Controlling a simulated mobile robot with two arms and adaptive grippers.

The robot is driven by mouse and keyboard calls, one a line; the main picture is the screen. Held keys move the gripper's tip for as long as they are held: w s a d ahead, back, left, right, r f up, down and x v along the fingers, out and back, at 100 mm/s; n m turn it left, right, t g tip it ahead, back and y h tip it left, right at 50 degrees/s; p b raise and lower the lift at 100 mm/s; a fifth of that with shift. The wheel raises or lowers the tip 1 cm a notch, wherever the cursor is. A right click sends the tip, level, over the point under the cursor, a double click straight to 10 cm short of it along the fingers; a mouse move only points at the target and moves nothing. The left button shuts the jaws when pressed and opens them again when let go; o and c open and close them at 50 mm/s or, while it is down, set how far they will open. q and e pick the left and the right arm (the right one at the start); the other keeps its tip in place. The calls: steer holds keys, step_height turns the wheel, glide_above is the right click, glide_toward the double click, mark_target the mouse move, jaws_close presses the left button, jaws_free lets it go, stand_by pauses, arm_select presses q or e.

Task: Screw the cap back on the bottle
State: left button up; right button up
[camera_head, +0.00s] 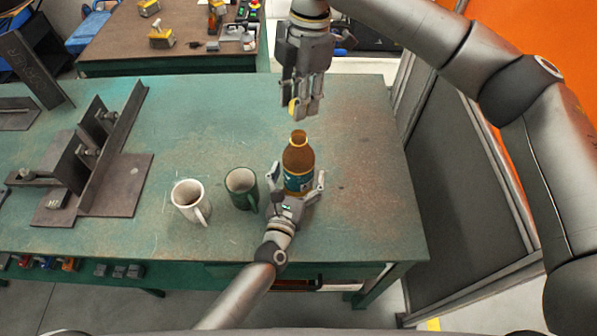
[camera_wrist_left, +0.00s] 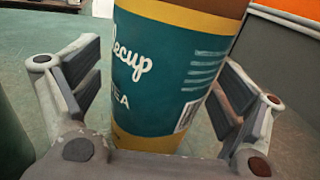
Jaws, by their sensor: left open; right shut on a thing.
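An amber bottle (camera_head: 298,158) with a teal label stands upright on the green table, its mouth uncovered. My left gripper (camera_head: 296,187) is open, with a finger on either side of the bottle's lower part. In the left wrist view the label of the bottle (camera_wrist_left: 165,70) fills the space between the fingers (camera_wrist_left: 158,88), with gaps visible beside it. My right gripper (camera_head: 302,112) points down above the bottle mouth, shut on the yellow cap (camera_head: 293,106). The cap is apart from the bottle and partly hidden by the fingers.
A white mug (camera_head: 187,204) and a dark green mug (camera_head: 240,188) stand left of the bottle, the green one close to my left gripper. A steel weldment (camera_head: 120,185) lies farther left on the table (camera_head: 215,110). The tabletop right of the bottle is clear.

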arm_select(q)
steer(key=c, duration=1.5)
steer(key=shift+c, duration=0.2)
arm_select(e)
glide_toward(298, 157)
steer(key=shift+w+a+f, duration=0.1)
steer(key=shift+w+a, duration=0.1)
steer(key=shift+w, duration=0.3)
steer(key=shift+w+a+f, duration=0.1)
steer(key=shift+w+a, duration=0.05)
steer(key=shift+w, duration=0.3)
steer(key=shift+f, duration=0.8)
steer(key=shift+f, duration=0.55)
